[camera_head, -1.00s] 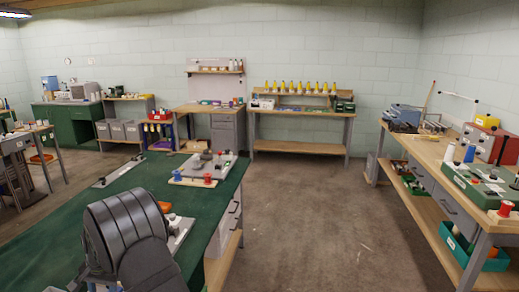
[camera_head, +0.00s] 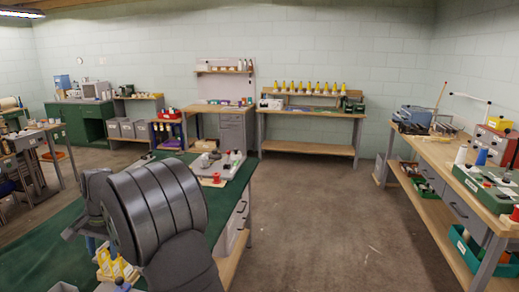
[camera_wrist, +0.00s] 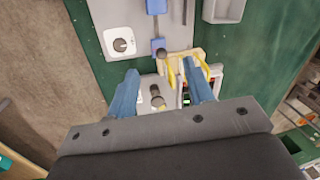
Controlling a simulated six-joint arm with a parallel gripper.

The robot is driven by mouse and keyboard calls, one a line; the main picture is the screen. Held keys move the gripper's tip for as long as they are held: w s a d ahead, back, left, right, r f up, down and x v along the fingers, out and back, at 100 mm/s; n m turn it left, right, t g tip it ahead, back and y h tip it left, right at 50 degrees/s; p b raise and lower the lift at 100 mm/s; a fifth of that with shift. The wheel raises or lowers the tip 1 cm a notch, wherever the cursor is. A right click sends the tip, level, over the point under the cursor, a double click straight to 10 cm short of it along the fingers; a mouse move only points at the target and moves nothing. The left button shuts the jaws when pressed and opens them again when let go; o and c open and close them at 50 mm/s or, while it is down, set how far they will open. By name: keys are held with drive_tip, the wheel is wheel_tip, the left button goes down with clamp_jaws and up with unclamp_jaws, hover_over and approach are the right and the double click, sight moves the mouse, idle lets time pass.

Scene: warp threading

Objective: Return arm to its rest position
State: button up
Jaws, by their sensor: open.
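My gripper (camera_wrist: 160,68) shows in the wrist view as two blue fingers set wide apart. Nothing is held between them. Below them are a grey board (camera_wrist: 97,12) with a white dial (camera_wrist: 120,42), a blue block (camera_wrist: 156,7), and a pale wooden piece with yellow parts (camera_wrist: 174,70). A dark round knob (camera_wrist: 156,92) shows between the fingers. In the head view, my dark ribbed arm fills the lower left and hides much of the green-topped bench (camera_head: 45,240). The fingers cannot be made out clearly there.
A grey fixture with spools (camera_head: 222,165) stands at the bench's far end. A wooden workbench (camera_head: 445,160) with a green case (camera_head: 488,185) runs along the right. A table with yellow cones (camera_head: 305,88) stands at the back. The middle floor is clear.

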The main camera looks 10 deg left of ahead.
drive_tip(key=w+d+f+m+g, duration=0.1)
drive_tip(key=d+f+m, duration=0.1)
drive_tip(key=f, duration=0.4)
drive_tip(key=w+d+f+m+g, duration=0.1)
drive_tip(key=d+f, duration=0.1)
drive_tip(key=f, duration=0.4)
drive_tip(key=w+d+f+m+g+h, duration=0.1)
drive_tip(key=d+f+m, duration=0.1)
drive_tip(key=f, duration=0.5)
drive_tip(key=shift+w+m+g, duration=0.2)
drive_tip(key=shift+m+g, duration=0.1)
drive_tip(key=shift+g, duration=0.1)
drive_tip(key=shift+f+n, duration=0.15)
drive_tip(key=shift+n, duration=0.25)
